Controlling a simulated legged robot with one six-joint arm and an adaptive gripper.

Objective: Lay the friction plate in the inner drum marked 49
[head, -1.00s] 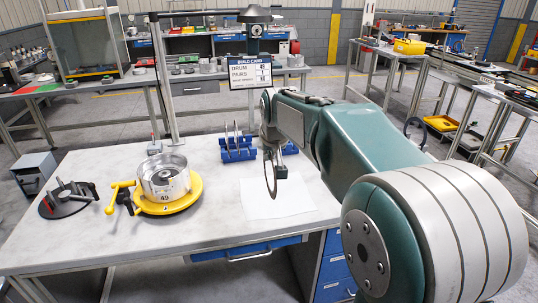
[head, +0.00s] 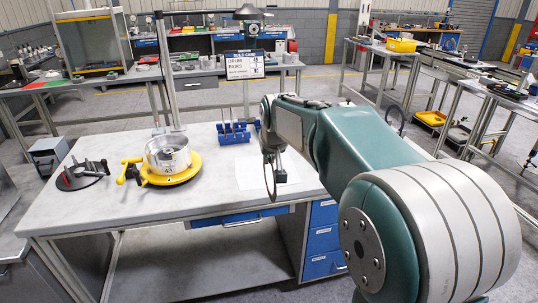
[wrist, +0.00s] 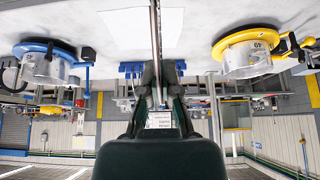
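A drum marked 49 (head: 168,160), a metal cylinder on a round yellow base with a yellow crank, stands on the left half of the bench. In the wrist view, which looks upside down, it shows at the right (wrist: 247,62). My gripper (head: 278,160) is shut on a thin friction plate (head: 271,188), held upright and edge-on above the bench, right of the drum and apart from it. The wrist view shows the plate (wrist: 156,35) as a thin strip. A second drum on a blue base (wrist: 48,65) shows at the left there; my arm hides it in the head view.
A blue rack (head: 234,137) holding upright plates stands behind the paper sheet (head: 258,176). A dark round stand with posts (head: 82,176) is left of the drum. A sign (head: 245,65) rises behind the bench. Bare bench top lies between drum and sheet.

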